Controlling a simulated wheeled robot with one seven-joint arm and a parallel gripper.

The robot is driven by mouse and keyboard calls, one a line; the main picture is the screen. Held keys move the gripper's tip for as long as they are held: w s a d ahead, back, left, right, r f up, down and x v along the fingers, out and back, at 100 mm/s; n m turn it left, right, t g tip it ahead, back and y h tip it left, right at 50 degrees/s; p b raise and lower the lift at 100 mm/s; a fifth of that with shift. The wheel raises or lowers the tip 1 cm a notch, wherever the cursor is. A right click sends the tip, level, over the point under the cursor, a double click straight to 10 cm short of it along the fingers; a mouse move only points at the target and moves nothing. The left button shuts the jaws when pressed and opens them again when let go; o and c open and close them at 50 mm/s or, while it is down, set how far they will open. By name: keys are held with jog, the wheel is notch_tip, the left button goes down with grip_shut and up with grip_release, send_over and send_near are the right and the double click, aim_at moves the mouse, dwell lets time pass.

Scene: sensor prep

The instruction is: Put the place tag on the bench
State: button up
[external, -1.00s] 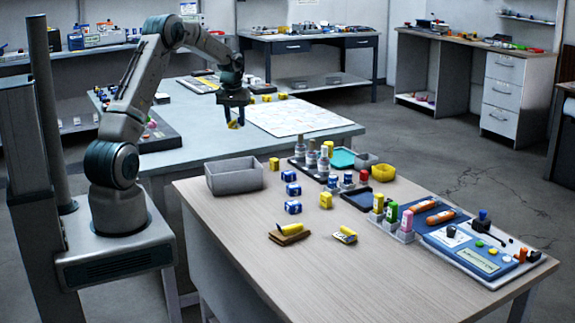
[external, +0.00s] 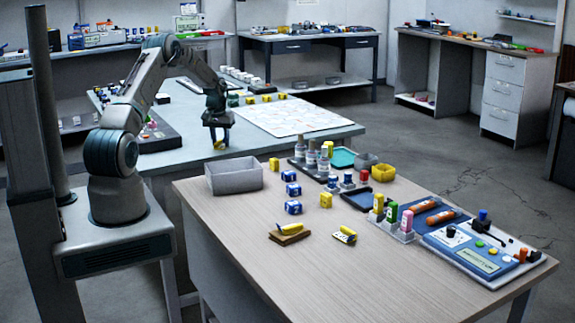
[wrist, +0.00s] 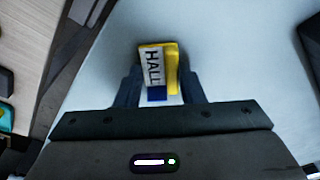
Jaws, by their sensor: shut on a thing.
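The place tag (wrist: 152,68) is yellow and white with the word HALL and a blue patch; it also shows small in the external view (external: 218,146). My gripper (wrist: 160,86) is shut on it, with one dark finger on each side, and points down in the external view (external: 218,136). The bench (external: 255,145) is the pale blue-grey table behind the wooden one, and its bare top (wrist: 235,60) fills much of the wrist view. The tag is low over the bench's near part. I cannot tell whether it touches the top.
A white printed sheet (external: 290,117) lies on the bench right of my gripper, with several small yellow blocks behind it. A dark tray (external: 158,138) is on its left. The wooden table (external: 235,220) in front holds a grey bin (external: 235,177), bottles and blocks.

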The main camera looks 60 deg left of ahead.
aim_at(219, 148)
jog(key=shift+f, duration=0.1)
jog(key=o, duration=1)
jog(key=shift+c, duration=0.2)
notch_tip(219, 148, up, 12)
jog(key=s+d+b, duration=0.1)
jog(key=shift+d, duration=0.15)
jog(key=shift+s, duration=0.1)
